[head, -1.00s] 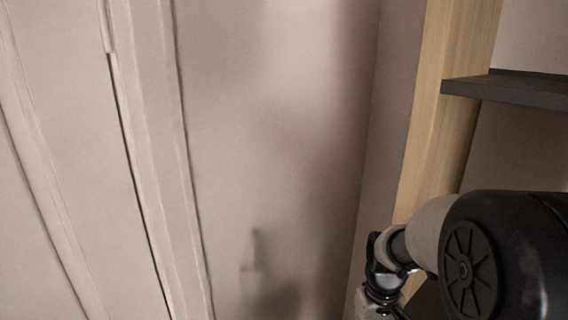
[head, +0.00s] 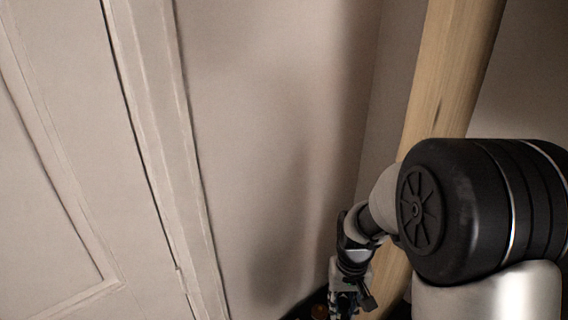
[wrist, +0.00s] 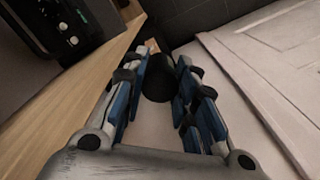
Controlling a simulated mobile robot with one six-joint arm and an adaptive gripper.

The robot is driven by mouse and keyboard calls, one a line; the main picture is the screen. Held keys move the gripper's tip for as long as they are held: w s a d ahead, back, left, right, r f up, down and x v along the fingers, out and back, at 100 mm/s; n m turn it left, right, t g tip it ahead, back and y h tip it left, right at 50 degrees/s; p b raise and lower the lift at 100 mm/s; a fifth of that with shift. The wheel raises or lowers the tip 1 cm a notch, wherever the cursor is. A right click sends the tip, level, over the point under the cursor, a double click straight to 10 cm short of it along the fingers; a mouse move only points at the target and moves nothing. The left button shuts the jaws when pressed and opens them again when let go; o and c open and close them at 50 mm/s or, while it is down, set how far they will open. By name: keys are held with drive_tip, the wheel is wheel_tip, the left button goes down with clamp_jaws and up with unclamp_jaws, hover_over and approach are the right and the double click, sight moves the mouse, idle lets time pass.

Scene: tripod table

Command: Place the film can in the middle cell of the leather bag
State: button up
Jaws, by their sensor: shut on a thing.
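In the wrist view a dark round film can (wrist: 157,78) sits between the blue-padded fingers of my gripper (wrist: 160,85). The gripper is shut on it. In the head view my gripper (head: 347,300) hangs low at the bottom edge, beside a wooden post, and the can in it cannot be made out for certain. The leather bag does not show in either view.
A wooden post (head: 440,85) stands close behind my arm. A panelled white door (head: 70,170) and a plain wall (head: 270,130) fill the left and middle. In the wrist view a black device with knobs (wrist: 68,30) stands at upper left, beside a wooden edge (wrist: 85,95).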

wheel_tip(320, 180, down, 10)
drive_tip(key=b, duration=0.8)
